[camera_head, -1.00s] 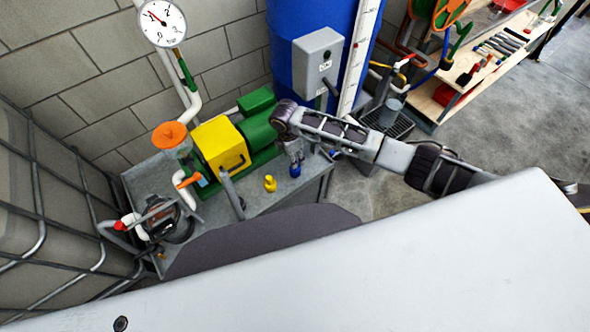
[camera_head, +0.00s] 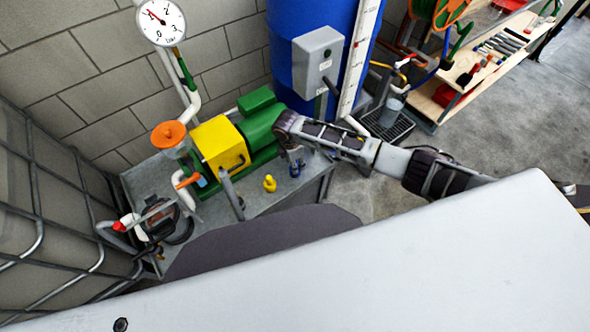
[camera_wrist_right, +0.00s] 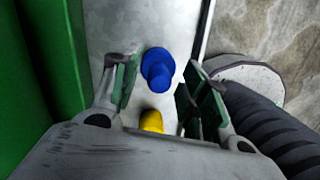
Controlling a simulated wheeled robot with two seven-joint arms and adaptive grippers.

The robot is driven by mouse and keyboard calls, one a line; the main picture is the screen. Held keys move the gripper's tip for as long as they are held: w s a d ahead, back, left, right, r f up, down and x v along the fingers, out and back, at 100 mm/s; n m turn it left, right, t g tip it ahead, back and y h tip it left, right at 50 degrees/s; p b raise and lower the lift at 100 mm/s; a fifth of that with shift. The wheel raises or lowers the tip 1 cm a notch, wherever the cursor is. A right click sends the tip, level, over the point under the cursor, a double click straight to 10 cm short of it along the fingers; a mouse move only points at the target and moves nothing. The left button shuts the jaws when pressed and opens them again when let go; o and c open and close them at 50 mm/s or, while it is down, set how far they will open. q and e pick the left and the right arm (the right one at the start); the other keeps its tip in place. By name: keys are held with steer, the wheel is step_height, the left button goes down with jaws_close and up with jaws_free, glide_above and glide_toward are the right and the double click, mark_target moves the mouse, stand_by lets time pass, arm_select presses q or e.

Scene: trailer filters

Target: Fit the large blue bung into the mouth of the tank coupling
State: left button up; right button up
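The blue bung (camera_head: 295,170) stands on the grey metal bench beside the green motor. In the right wrist view the blue bung (camera_wrist_right: 158,68) shows beyond and between my fingertips. My right gripper (camera_wrist_right: 163,82) is open, with one finger on each side of the bung's line; I cannot tell how far apart they are in depth. In the head view my right gripper (camera_head: 291,153) is small and partly hidden by its own wrist, just above the bung. My left gripper is out of view. I cannot pick out the tank coupling's mouth with certainty.
A yellow bung (camera_head: 269,183) stands close to the blue one and also shows in the right wrist view (camera_wrist_right: 151,120). The green motor (camera_head: 262,128) and yellow guard (camera_head: 220,145) flank the spot. A caged tank (camera_head: 45,215) is at left. A blue tank (camera_head: 300,60) stands behind.

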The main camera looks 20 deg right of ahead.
jaws_close()
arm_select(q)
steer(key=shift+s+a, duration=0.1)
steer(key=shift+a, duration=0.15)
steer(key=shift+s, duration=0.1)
arm_select(e)
steer(key=shift+w+r, duration=0.1)
steer(key=shift+r, duration=0.75)
step_height(320, 180, up, 7)
steer(key=shift+f+p, duration=0.1)
steer(key=shift+p, duration=0.45)
steer(key=shift+r, duration=0.75)
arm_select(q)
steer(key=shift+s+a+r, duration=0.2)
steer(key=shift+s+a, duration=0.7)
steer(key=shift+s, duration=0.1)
